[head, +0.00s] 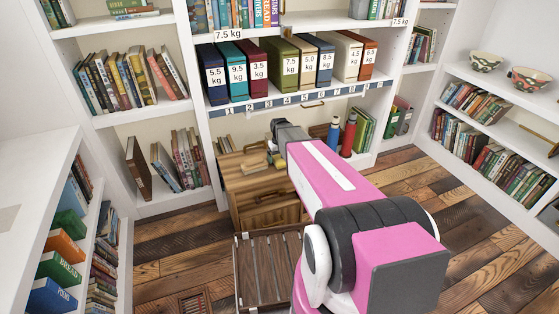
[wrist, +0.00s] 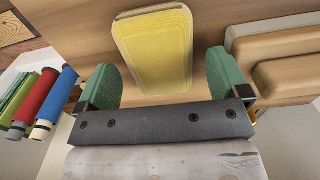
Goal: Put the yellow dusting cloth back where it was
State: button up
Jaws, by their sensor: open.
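The yellow dusting cloth (wrist: 153,48) shows in the wrist view as a folded, rounded rectangle lying on a brown wooden surface (wrist: 80,20). My gripper (wrist: 163,72) is open, with its two green fingers apart. In the picture, the near part of the cloth lies between the fingers, and the rest extends beyond them. I see no finger closed on it. In the head view my arm reaches over a wooden drawer cabinet (head: 262,208) and hides much of its top, and I cannot make out the cloth clearly there.
Wooden blocks (wrist: 275,45) lie right of the cloth in the wrist view. Red and blue rolls (head: 348,136) stand right of the cabinet. A shelf of weight-labelled binders (head: 290,72) is behind. A slatted wooden crate (head: 268,272) sits in front.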

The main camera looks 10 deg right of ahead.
aim_at(280, 160)
notch_tip(280, 160, up, 10)
jog(key=s+m, duration=0.2)
jog(key=s, duration=2)
jog(key=shift+s+f, duration=0.15)
jog(key=shift+f, duration=0.3)
